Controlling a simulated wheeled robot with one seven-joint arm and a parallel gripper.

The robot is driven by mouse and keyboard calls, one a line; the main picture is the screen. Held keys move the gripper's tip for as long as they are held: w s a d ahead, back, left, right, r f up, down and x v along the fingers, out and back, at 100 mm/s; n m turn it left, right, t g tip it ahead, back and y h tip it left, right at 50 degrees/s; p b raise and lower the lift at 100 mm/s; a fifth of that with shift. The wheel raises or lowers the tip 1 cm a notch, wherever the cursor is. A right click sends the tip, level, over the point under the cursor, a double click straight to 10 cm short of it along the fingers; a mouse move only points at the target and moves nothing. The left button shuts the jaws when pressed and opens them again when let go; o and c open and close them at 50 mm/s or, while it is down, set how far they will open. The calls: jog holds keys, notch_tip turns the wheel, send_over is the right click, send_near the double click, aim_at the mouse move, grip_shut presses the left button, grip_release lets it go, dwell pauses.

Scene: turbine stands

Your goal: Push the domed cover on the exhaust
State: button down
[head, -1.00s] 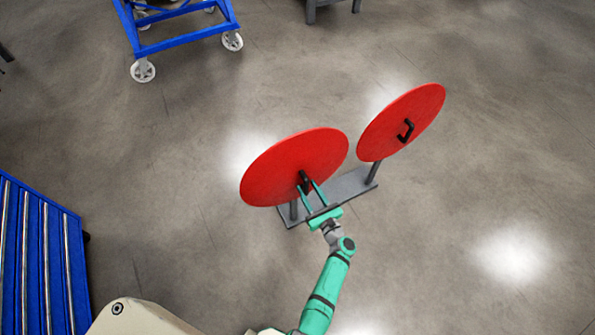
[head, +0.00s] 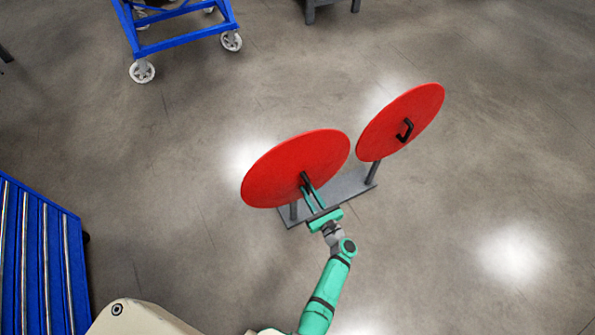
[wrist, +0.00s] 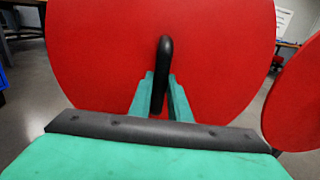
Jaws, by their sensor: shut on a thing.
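Two red round covers with black handles stand on posts of a grey stand (head: 350,184). The left red cover (head: 285,165) faces my arm, and its black handle (head: 305,180) is near its lower right. My gripper (head: 308,190) is shut on that handle. In the wrist view the black handle (wrist: 165,62) rises between my two green fingers (wrist: 161,92), in front of the red cover (wrist: 110,50). The right red cover (head: 400,122) stands apart, with its own handle (head: 405,130) free. No domed shape or exhaust can be made out.
A blue wheeled cart (head: 180,40) stands at the back left. A blue cabinet (head: 40,260) is at the left edge. A dark stand (head: 330,8) shows at the top. The grey floor on the right is clear.

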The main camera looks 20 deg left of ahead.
jog(key=shift+s+d, duration=0.1)
jog(key=shift+d, duration=0.1)
jog(key=shift+s+d, duration=0.15)
jog(key=shift+d, duration=0.15)
jog(key=shift+s+d, duration=0.3)
jog(key=shift+s, duration=0.15)
